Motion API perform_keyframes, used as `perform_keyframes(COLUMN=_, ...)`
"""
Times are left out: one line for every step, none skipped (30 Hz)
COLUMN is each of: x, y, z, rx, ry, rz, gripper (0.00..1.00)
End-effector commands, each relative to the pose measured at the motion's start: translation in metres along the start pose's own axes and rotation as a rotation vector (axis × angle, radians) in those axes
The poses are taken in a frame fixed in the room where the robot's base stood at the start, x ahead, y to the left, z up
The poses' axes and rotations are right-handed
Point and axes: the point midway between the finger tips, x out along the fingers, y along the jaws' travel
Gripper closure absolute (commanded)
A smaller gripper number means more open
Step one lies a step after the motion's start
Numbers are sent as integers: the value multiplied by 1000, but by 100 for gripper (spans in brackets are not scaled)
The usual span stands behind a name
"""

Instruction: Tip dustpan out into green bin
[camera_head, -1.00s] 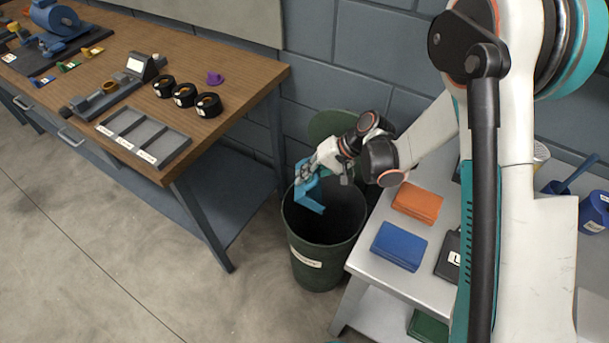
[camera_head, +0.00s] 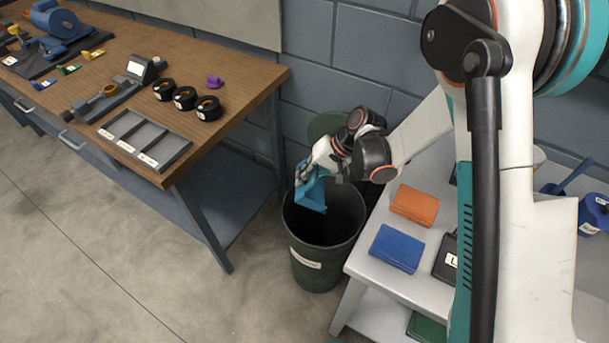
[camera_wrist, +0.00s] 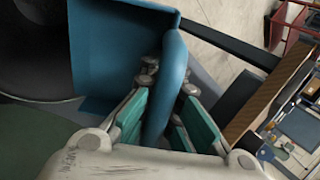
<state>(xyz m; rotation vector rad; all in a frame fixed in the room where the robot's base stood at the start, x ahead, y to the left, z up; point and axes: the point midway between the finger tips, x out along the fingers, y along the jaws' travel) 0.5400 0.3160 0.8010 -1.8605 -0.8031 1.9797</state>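The blue dustpan (camera_head: 311,192) hangs over the mouth of the green bin (camera_head: 322,255), its pan tilted down toward the opening. My gripper (camera_head: 318,163) is at the bin's rear left rim, above it. In the wrist view my gripper (camera_wrist: 160,105) has its teal-padded fingers on both sides of the dustpan's handle (camera_wrist: 166,95), shut on it. The dustpan's pan (camera_wrist: 110,50) fills the upper left of that view, with the dark bin interior beside it. I cannot see any contents in the pan or in the bin.
A wooden workbench (camera_head: 225,75) stands left of the bin, with a grey divided tray (camera_head: 145,140) and several black rings near its edge. A light grey table (camera_head: 375,258) on the right holds an orange box (camera_head: 415,205) and a blue box (camera_head: 398,247). A block wall is behind.

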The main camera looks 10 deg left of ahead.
Motion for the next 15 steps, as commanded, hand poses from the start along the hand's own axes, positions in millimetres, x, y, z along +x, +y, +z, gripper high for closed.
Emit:
perform_keyframes(x=-6, y=-7, z=1, rx=-5, ry=-3, rz=40, gripper=100)
perform_keyframes(x=-8, y=-8, z=1, rx=-4, ry=-3, rz=64, gripper=100)
perform_keyframes(x=-10, y=-10, z=1, rx=-4, ry=-3, rz=98, gripper=100)
perform_keyframes(x=-12, y=-11, z=1, rx=-5, ry=-2, rz=122, gripper=100)
perform_keyframes(x=-13, y=-13, z=1, rx=-5, ry=-3, rz=151, gripper=100)
perform_keyframes(x=-16, y=-14, z=1, rx=-5, ry=-3, rz=189, gripper=100)
perform_keyframes(x=-18, y=-16, z=1, rx=-6, ry=-3, rz=217, gripper=100)
perform_keyframes(x=-20, y=-18, z=1, rx=-5, ry=-3, rz=249, gripper=100)
perform_keyframes(x=-22, y=-20, z=1, rx=-7, ry=-3, rz=294, gripper=100)
perform_keyframes(x=-25, y=-21, z=1, rx=-6, ry=-2, rz=327, gripper=100)
perform_keyframes(x=-26, y=-22, z=1, rx=-7, ry=-2, rz=359, gripper=100)
perform_keyframes(x=-28, y=-24, z=1, rx=-7, ry=-2, rz=403, gripper=100)
perform_keyframes(x=-31, y=-26, z=1, rx=-7, ry=-2, rz=436, gripper=100)
perform_keyframes(x=-32, y=-27, z=1, rx=-7, ry=-2, rz=470, gripper=100)
perform_keyframes(x=-35, y=-28, z=1, rx=-7, ry=-2, rz=513, gripper=100)
